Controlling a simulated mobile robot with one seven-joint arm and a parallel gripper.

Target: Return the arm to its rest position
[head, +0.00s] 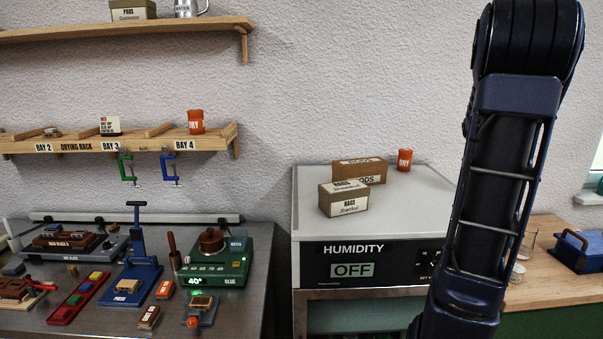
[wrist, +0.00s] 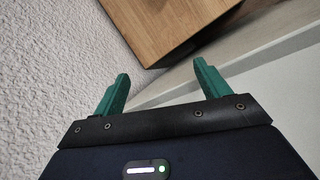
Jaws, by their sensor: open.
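My gripper (wrist: 160,88) shows in the wrist view with its two green fingers spread apart. It is open, and nothing is between the fingers. The textured wall lies to its left, a wooden surface is beyond the fingertips, and a pale surface lies to the right. In the head view my dark arm stands up at the right of the picture, in front of the wall and the humidity cabinet (head: 372,249). The gripper itself is not visible in the head view.
A metal bench (head: 100,322) at left holds a glue pot (head: 212,240), a blue press (head: 135,280) and small blocks. The cabinet top carries two labelled boxes (head: 343,198) and an orange cup (head: 405,159). Above are a drying rack (head: 75,146) and a shelf (head: 180,27). A wooden counter (head: 545,285) is at right.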

